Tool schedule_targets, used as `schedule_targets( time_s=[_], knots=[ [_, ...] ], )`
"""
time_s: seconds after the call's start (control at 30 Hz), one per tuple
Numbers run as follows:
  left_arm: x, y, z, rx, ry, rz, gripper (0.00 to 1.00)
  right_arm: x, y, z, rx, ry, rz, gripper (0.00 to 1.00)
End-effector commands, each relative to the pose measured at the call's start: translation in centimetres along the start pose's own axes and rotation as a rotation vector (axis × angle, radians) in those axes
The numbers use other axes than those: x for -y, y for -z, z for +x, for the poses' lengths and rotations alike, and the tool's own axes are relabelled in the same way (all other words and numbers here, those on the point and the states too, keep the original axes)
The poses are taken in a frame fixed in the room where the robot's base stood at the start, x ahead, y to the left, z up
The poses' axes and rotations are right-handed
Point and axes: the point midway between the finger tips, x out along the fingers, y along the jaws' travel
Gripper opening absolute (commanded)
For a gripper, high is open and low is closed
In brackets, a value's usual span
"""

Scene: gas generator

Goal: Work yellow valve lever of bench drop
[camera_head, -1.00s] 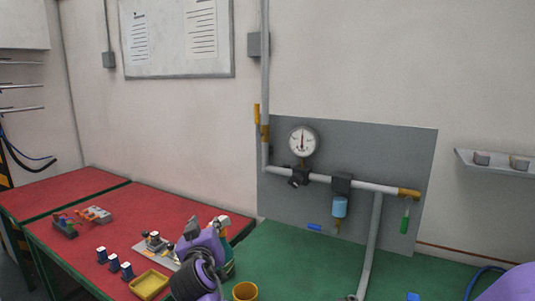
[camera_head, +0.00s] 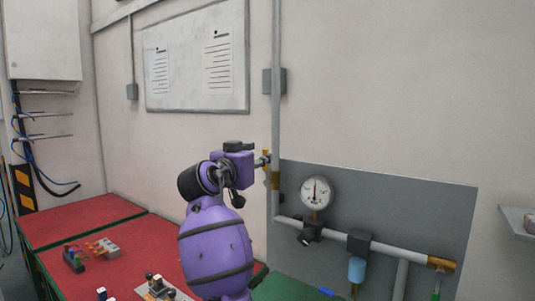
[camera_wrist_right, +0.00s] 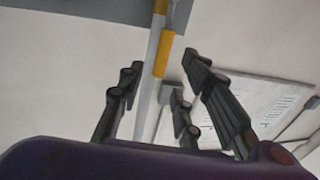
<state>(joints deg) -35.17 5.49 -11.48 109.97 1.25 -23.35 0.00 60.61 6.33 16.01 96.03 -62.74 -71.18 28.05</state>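The yellow valve lever (camera_head: 266,157) is upright at the pipe's yellow fitting (camera_head: 275,180), left of the gauge panel. My right gripper (camera_head: 262,161) is at the lever, at the end of the purple arm, which hides part of it. In the right wrist view, the fingers of my right gripper (camera_wrist_right: 160,85) are spread apart. A yellow part on the pipe (camera_wrist_right: 163,53) shows between and beyond the fingertips; I cannot tell whether the fingers touch it. My left gripper is not in view.
A round gauge (camera_head: 316,192), a blue-bowled filter (camera_head: 357,268) and a green lever (camera_head: 436,294) sit along the pipe to the right. A grey panel (camera_head: 400,215) backs them. Red worktops (camera_head: 75,218) with small parts lie at left.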

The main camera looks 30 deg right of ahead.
Motion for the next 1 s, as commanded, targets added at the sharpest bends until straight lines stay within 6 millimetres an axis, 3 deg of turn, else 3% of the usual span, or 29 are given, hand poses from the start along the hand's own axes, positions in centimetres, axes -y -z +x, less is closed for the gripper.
schedule_targets(
  time_s=[0.3,0.67,0.9,1.0],
  knots=[
    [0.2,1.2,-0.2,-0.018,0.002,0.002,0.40,-0.1,0.3,4.5,-0.002,0.001,0.001,0.33],
    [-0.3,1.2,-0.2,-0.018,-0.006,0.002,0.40,0.0,0.1,5.2,-0.001,0.002,0.001,0.33],
    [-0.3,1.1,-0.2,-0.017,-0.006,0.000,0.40,0.0,0.1,5.2,-0.001,0.002,0.000,0.02],
    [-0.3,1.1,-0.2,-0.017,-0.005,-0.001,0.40,0.0,0.1,5.2,-0.001,0.002,0.000,0.00]
  ],
)
